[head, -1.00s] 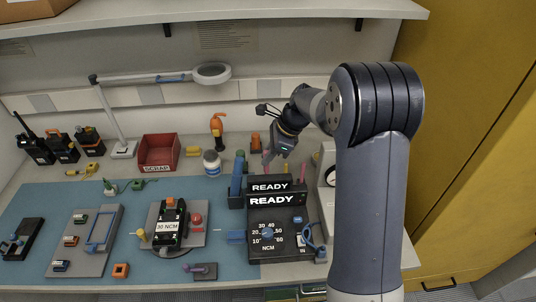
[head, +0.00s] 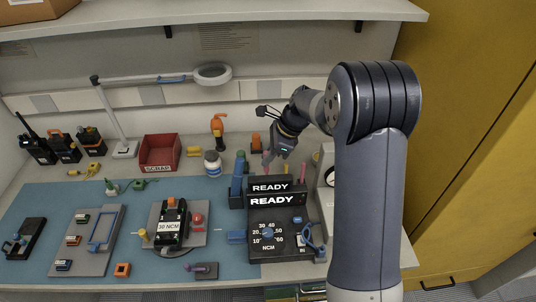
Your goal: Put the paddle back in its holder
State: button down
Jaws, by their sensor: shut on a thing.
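My gripper (head: 268,160) is low behind the black tester with READY signs (head: 270,200). It is shut on a thin pink piece (head: 266,164), mostly hidden by the fingers and the tester. I cannot tell surely whether this is the paddle. A tall blue upright piece (head: 237,184) stands just left of the tester; I cannot tell whether it is the holder. Several thin coloured sticks, one of them magenta (head: 303,172), stand behind the tester to the right of my gripper.
A red SCRAP bin (head: 159,154), a white bottle (head: 212,164) and an orange-handled tool (head: 217,130) stand at the back. A 30 NCM fixture (head: 171,226) and a grey tray (head: 85,252) lie on the blue mat (head: 135,195). A lamp arm (head: 160,78) reaches over the bench.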

aim_at(268, 171)
jog(key=shift+f, duration=0.3)
jog(key=shift+f+b, duration=1.5)
jog(key=shift+f, duration=0.95)
jog(key=c, duration=1.3)
grip_release()
jog(key=v, duration=1.1)
jog(key=shift+b, duration=0.35)
jog(key=shift+f, duration=0.1)
